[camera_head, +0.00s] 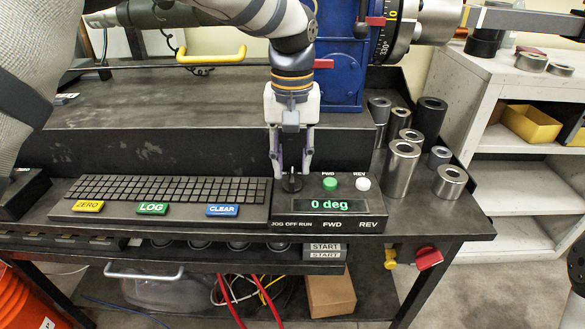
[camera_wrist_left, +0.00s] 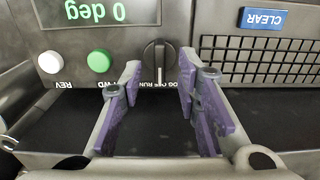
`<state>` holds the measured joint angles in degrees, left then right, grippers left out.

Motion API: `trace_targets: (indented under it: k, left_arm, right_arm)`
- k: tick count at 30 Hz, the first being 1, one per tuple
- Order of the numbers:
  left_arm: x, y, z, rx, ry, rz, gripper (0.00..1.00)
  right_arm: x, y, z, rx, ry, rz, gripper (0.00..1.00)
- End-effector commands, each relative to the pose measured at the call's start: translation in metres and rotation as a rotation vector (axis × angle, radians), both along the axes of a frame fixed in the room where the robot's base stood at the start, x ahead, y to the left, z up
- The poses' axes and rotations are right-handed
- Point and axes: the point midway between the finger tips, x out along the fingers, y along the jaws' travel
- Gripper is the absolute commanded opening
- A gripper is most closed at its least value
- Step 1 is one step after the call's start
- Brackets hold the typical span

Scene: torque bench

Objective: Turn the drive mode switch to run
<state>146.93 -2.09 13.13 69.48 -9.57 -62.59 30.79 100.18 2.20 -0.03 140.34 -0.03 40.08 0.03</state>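The drive mode switch is a black rotary knob (camera_head: 292,184) on the control panel, above the words JOG OFF RUN. It also shows in the left wrist view (camera_wrist_left: 159,60), which is upside down. There its white pointer line faces the label, toward the middle word OFF. My left gripper (camera_head: 291,172) points down over the knob. In the left wrist view its purple-padded fingers (camera_wrist_left: 162,78) are open, one on each side of the knob, with gaps visible. Nothing is held. My right gripper is not in view.
Right of the knob are a green FWD button (camera_head: 330,184), a white REV button (camera_head: 363,184) and a display (camera_head: 330,205) reading 0 deg. A keyboard (camera_head: 165,188) lies left. Metal sockets (camera_head: 402,165) stand at right. A blue machine (camera_head: 340,70) rises behind.

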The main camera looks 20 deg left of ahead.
Motion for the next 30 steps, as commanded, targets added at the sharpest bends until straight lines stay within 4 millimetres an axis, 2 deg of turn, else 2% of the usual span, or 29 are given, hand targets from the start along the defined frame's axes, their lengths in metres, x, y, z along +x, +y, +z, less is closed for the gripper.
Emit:
trace_targets:
  k: [3, 5, 13, 14, 15, 18, 30]
  left_arm:
    - [0.000, 0.000, -0.017, 0.000, 0.001, 0.000, 0.30]
    - [0.000, 0.000, -0.022, 0.000, 0.000, 0.000, 0.30]
    - [0.000, 0.000, -0.025, 0.001, -0.002, -0.001, 0.30]
    - [0.000, 0.000, -0.025, 0.001, -0.002, -0.001, 0.28]
    - [0.000, 0.000, -0.025, 0.000, -0.001, -0.001, 0.19]
    - [0.000, 0.000, -0.025, 0.000, -0.001, -0.001, 0.00]
    - [0.000, 0.000, -0.024, 0.000, -0.001, -0.038, 0.00]
  right_arm:
    - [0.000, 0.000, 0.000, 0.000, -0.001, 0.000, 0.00]
    - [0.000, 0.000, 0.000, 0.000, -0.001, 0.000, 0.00]
    - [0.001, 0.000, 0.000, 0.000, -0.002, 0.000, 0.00]
    - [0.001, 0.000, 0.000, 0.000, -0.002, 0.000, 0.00]
    - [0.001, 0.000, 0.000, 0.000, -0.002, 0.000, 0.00]
    - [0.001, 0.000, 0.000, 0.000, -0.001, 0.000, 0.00]
    - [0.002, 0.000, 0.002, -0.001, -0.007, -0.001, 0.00]
